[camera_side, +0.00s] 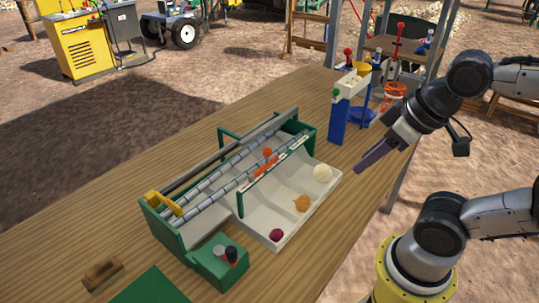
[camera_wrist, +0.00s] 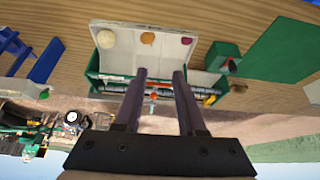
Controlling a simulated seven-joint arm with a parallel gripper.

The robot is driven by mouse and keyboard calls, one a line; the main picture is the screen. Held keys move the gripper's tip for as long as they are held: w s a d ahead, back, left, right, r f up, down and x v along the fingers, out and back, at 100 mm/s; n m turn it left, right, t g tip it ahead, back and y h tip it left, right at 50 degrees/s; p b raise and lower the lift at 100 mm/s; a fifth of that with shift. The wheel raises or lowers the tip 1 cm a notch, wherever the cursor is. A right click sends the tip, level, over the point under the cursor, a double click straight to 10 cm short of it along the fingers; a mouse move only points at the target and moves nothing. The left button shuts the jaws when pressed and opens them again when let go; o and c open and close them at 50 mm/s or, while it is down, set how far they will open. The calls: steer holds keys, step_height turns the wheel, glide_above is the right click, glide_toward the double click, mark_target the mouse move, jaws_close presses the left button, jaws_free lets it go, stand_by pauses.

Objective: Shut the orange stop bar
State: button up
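The orange stop bar (camera_side: 267,155) is a small orange piece with a rounded top at the middle of the green-framed roller machine (camera_side: 157,226). A small orange patch between my fingers in the wrist view (camera_wrist: 154,96) seems to be the same piece. Whether it is open or shut I cannot tell. My gripper (camera_side: 359,169) hangs in the air to the right of the machine, beyond its white tray, well apart from the bar. In the wrist view my gripper's (camera_wrist: 160,73) two dark fingers stand apart with nothing between them.
The white tray (camera_side: 254,224) holds a white, a brown and a dark red onion. A green box (camera_side: 215,268) with knobs stands at the front. A yellow piece (camera_side: 165,202) sits at the machine's left end. A blue-legged stand (camera_side: 340,122) stands behind.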

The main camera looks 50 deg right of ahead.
steer(key=w+r, duration=0.1)
steer(key=w+r+n, duration=0.1)
steer(key=shift+w+a+r, duration=0.2)
steer(key=shift+w+r, duration=0.05)
steer(key=shift+r, duration=0.15)
steer(key=c, duration=0.4)
steer(key=shift+n+g+y, duration=0.3)
steer(key=shift+n, duration=0.3)
steer(key=w, duration=0.1)
steer(key=w+r, duration=0.1)
steer(key=w, duration=0.1)
steer(key=w+r, duration=0.1)
steer(key=shift+w+d, duration=0.1)
steer(key=shift+w, duration=0.2)
jaws_close()
steer(key=w+f+g, duration=0.1)
steer(key=w+f, duration=1.1)
steer(key=w, duration=0.2)
steer(key=shift+d+f+g, duration=0.2)
steer(key=shift+d+g, duration=0.1)
steer(key=shift+d, duration=0.15)
